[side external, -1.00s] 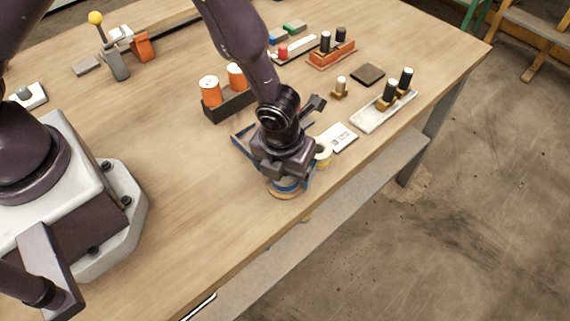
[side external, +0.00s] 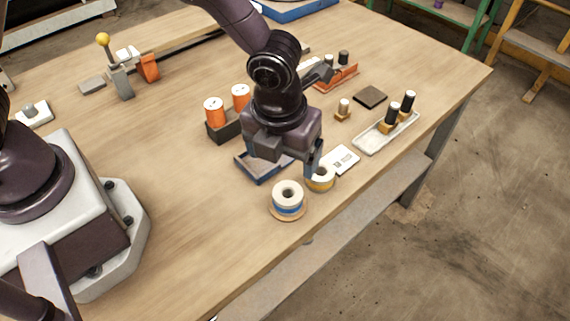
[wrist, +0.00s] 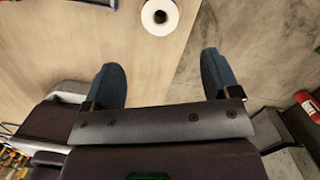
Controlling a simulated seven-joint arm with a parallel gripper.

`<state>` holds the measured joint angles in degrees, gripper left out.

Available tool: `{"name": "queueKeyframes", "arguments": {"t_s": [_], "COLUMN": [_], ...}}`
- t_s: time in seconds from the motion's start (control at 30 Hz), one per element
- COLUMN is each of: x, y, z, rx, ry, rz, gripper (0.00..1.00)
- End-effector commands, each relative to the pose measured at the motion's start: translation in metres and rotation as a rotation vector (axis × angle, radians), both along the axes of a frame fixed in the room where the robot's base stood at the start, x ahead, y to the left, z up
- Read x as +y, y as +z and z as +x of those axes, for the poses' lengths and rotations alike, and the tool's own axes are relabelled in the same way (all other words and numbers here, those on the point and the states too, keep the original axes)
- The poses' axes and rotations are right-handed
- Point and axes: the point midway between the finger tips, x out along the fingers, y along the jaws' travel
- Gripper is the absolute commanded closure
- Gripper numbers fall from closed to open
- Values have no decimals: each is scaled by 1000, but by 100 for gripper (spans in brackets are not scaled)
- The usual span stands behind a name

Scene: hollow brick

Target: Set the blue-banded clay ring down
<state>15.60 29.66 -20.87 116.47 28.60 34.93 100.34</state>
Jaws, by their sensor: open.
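The blue-banded clay ring (side external: 288,190) is pale with a blue band and an open hole in its top. It stands upright on a round wooden disc (side external: 289,214) near the table's front edge. In the wrist view the ring (wrist: 160,16) shows at the top edge, ahead of the fingertips and roughly centred between them. My gripper (wrist: 161,65) is open, with nothing between its two blue-grey fingers. In the side view my gripper (side external: 290,165) is behind and above the ring, apart from it; one finger is mostly hidden.
A blue tray (side external: 262,178) lies under my gripper. A white card (side external: 341,159) and a pale tray with black-topped pegs (side external: 372,140) are further right. The table left of the ring is clear.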

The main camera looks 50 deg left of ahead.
Motion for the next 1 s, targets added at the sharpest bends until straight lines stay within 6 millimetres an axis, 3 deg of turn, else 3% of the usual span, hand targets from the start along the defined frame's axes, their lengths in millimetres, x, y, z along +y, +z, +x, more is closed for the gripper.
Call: {"name": "queueKeyframes", "arguments": {"t_s": [0.27,0.37,0.47,0.63,0.8,1.0], "x": [1,12,37,97,147,180], "y": [9,22,53,118,168,199], "z": [-1,2,4,-11,-48,-97], "rx": [-3,-30,-89,-214,-292,-265], "ry": [10,111,353,983,1637,2276], "rz": [0,-4,-25,-133,-338,-632], "gripper": [18,18,18,18,18,18]}}
